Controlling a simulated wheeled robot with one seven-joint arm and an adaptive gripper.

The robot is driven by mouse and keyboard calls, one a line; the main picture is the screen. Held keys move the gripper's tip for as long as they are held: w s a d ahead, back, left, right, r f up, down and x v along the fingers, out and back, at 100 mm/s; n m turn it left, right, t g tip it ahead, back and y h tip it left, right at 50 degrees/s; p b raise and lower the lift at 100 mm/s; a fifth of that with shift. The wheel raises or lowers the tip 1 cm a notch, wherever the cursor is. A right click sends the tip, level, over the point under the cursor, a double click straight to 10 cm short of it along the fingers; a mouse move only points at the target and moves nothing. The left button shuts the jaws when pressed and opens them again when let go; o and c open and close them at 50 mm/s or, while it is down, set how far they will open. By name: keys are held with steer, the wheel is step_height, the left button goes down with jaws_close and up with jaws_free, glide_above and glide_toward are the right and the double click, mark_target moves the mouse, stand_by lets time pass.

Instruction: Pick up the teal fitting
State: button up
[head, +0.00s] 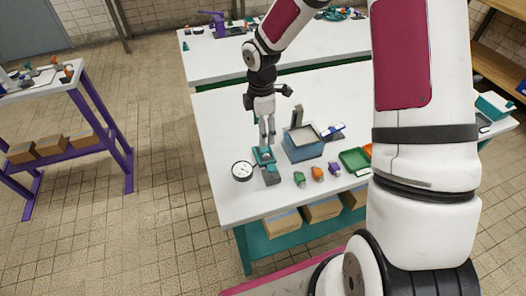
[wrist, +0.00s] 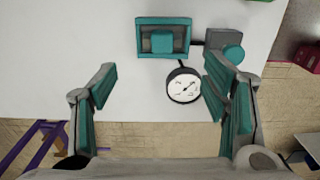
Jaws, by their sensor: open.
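My gripper (head: 267,138) points down over the left part of the white table, close above a teal piece (head: 263,155). In the wrist view, my gripper (wrist: 159,90) is open, with nothing between its teal-padded fingers. Ahead of the fingers is a teal frame (wrist: 140,40) with a teal block (wrist: 162,42) in its middle. To its right is a grey block (wrist: 216,38) with a round teal part (wrist: 232,53); it shows in the head view as a grey-teal piece (head: 271,176). I cannot tell for certain which of these teal pieces is the fitting.
A round white gauge (head: 242,170) lies left of the teal pieces, and near the right finger in the wrist view (wrist: 183,86). A blue bin (head: 303,150) stands to the right. Green (head: 299,179), orange (head: 317,173) and purple (head: 334,169) fittings lie along the front, beside a green tray (head: 354,160).

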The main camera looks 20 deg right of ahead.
mark_target(264, 148)
steer(key=f, duration=0.8)
steer(key=shift+s+d+p, duration=0.2)
steer(key=shift+d+p, duration=0.1)
steer(key=shift+p, duration=0.05)
steer(key=c, duration=1.4)
steer(key=shift+r, duration=0.1)
